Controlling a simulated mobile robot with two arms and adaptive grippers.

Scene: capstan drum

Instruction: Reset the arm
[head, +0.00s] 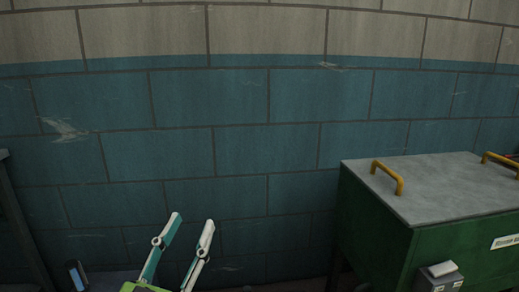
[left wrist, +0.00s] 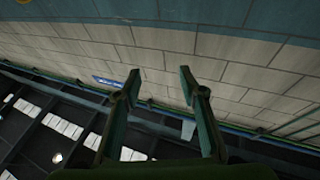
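My left gripper (head: 190,235) shows at the bottom of the head view, left of centre, with its fingers pointing up. Its two fingers stand apart with nothing between them. In the left wrist view the same gripper (left wrist: 160,80) is open and empty, with the wall and ceiling far beyond its fingertips. It touches nothing that I can see. My right gripper does not show in either view.
A green box (head: 450,250) with a grey lid (head: 440,185) and yellow handles stands at the right. A blue and cream block wall (head: 240,95) fills the back. A dark upright frame (head: 18,235) is at the left edge. The space around the left gripper looks clear.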

